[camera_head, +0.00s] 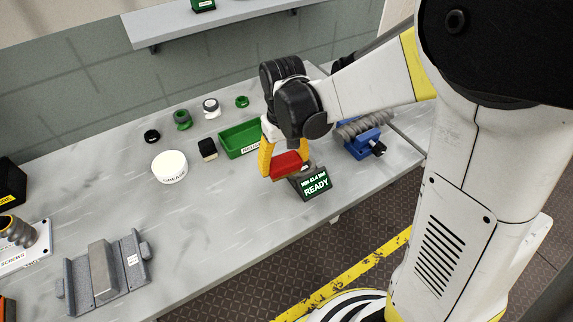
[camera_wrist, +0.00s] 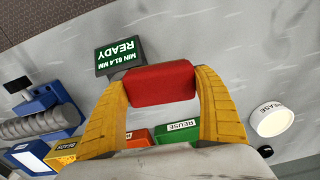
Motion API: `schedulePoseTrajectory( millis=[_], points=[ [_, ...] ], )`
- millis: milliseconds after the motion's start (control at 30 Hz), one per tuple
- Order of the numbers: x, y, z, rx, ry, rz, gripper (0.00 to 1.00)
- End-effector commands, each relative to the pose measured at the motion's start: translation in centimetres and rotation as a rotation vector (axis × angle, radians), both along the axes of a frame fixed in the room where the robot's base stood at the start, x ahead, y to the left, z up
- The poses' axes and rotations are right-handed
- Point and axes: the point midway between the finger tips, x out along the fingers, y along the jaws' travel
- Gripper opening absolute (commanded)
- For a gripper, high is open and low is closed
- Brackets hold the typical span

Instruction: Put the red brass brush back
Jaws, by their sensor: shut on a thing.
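The red brush (camera_head: 287,163) shows as a red block in the head view and again in the wrist view (camera_wrist: 161,84). My gripper (camera_head: 281,168) is shut on it, with one yellow finger on each side; both fingers also show in the wrist view (camera_wrist: 162,86). The brush's bristles cannot be made out. In the head view the gripper is over the bench, between the green REUSE tray (camera_head: 232,151) and the dark READY display (camera_head: 316,186). The brush overlaps the display's housing in the picture; I cannot tell whether they touch.
A white grease tub (camera_head: 169,168) and a small black-topped block (camera_head: 208,149) stand left of the tray. A blue stand (camera_head: 361,148) with a grey screw is at right. A grey cradle (camera_head: 104,276) lies front left. The bench between cradle and display is clear.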

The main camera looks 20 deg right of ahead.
Motion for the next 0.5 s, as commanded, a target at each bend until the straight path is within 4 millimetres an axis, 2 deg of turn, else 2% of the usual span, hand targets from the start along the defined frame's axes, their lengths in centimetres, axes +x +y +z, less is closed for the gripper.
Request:
schedulePoseTrajectory(
  millis=[33, 300, 333, 400, 500],
  points=[
    [-0.1, 1.4, -1.2, 0.0, 0.0, 0.007, 0.5],
    [-0.9, 7.5, -4.8, 0.0, 0.0, 0.005, 0.5],
    [-0.9, 7.9, -5.2, 0.0, 0.0, 0.005, 0.5],
    [-0.8, 7.6, -6.6, 0.0, 0.0, 0.0, 0.5],
    [-0.9, 7.5, -7.7, 0.0, 0.0, 0.0, 0.5]
  ],
)
